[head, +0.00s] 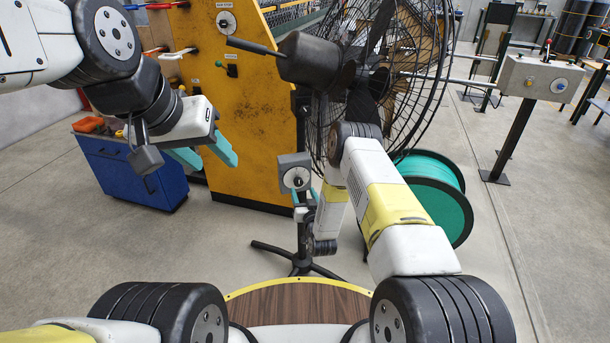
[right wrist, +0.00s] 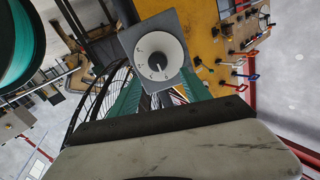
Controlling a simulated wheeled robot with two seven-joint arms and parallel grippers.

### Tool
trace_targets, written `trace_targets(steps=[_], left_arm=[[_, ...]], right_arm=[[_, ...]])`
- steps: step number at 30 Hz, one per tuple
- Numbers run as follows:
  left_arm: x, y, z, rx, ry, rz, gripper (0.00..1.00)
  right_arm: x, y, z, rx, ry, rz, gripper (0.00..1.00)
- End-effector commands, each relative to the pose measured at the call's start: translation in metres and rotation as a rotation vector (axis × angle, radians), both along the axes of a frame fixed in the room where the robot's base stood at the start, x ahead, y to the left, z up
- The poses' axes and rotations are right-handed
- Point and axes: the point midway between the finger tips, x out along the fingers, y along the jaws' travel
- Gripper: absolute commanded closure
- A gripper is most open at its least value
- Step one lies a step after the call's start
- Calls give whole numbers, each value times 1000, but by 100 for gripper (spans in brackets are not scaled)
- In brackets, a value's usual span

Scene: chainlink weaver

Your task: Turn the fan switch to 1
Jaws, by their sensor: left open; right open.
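The fan switch is a grey box (head: 293,163) with a round white dial (head: 297,178) on the fan's stand. In the right wrist view the dial (right wrist: 150,48) faces me, with a dark knob at its centre and small marks around it; I cannot read the setting. My right gripper (head: 303,197) is just below and in front of the box, pointing at it. In the right wrist view its teal fingers (right wrist: 163,82) are apart, one on each side of the dial's lower part; contact is unclear. My left gripper (head: 204,156) is open and empty at the upper left, away from the switch.
The black caged fan (head: 355,75) stands above the switch on a tripod stand (head: 301,262). A yellow cabinet (head: 245,150) and blue drawer unit (head: 125,175) are behind at left. A teal spool (head: 435,185) stands at right. A brown round tabletop (head: 298,305) is in front.

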Motion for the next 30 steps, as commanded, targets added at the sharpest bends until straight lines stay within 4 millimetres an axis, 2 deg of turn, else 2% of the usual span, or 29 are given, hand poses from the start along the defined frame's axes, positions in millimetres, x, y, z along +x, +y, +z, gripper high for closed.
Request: trace_targets(steps=[1, 5, 19, 24, 30], left_arm=[[0, 0, 0, 0, 0, 0, 51], [0, 0, 0, 0, 0, 0, 51], [0, 0, 0, 0, 0, 0, 51], [0, 0, 0, 0, 0, 0, 51], [0, 0, 0, 0, 0, 0, 51]], right_arm=[[-6, 1, -8, 4, -7, 0, 44], [-8, 3, -14, 9, -25, -1, 44], [56, 16, -13, 8, -26, -2, 44], [65, 17, -13, 8, -24, -2, 44], [66, 18, -13, 9, -23, -2, 44]])
